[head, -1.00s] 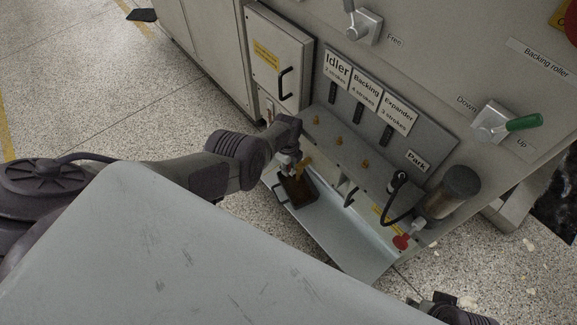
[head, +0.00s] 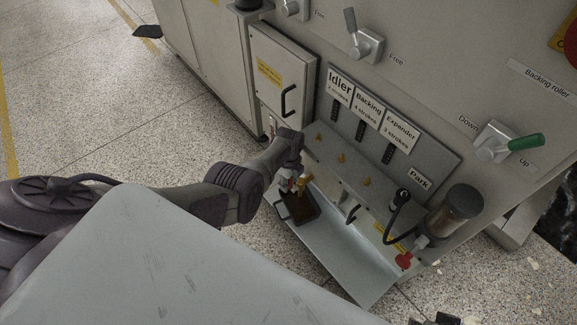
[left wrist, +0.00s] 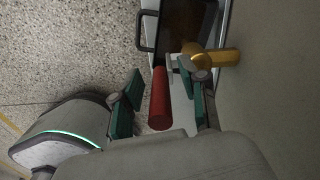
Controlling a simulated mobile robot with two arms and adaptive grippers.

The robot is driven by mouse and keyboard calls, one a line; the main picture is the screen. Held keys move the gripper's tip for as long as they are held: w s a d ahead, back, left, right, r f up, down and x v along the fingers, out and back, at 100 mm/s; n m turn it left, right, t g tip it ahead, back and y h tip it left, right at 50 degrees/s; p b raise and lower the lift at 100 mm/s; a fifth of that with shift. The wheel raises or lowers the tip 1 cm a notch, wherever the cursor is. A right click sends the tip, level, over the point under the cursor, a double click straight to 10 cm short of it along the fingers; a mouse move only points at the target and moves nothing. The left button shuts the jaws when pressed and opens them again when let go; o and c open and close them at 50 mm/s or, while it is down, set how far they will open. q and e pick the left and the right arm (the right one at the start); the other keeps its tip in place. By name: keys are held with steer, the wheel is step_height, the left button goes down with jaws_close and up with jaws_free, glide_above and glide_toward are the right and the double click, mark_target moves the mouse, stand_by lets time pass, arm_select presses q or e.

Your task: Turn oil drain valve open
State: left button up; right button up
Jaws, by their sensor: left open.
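The oil drain valve shows in the left wrist view as a brass body (left wrist: 222,58) with a red cylindrical handle (left wrist: 160,98). In the head view its small brass part (head: 302,180) is partly hidden by my left gripper (head: 291,181). In the left wrist view my left gripper (left wrist: 165,88) is open, with its teal-padded fingers on either side of the red handle. The right finger is close to the brass body; I cannot tell whether it touches. Only a dark bit of what seems my right gripper (head: 437,319) shows at the bottom edge of the head view.
A dark oil pan (head: 300,208) with a handle sits in the grey tray (head: 350,272) below the valve. A shelf with brass fittings (head: 342,158), a black hose (head: 396,212) and a red knob (head: 404,260) are to the right. Speckled floor (head: 100,110) lies open at left.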

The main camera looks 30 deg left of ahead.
arm_select(q)
steer(key=r, duration=1)
steer(key=shift+s+r, duration=0.2)
steer(key=shift+r, duration=0.05)
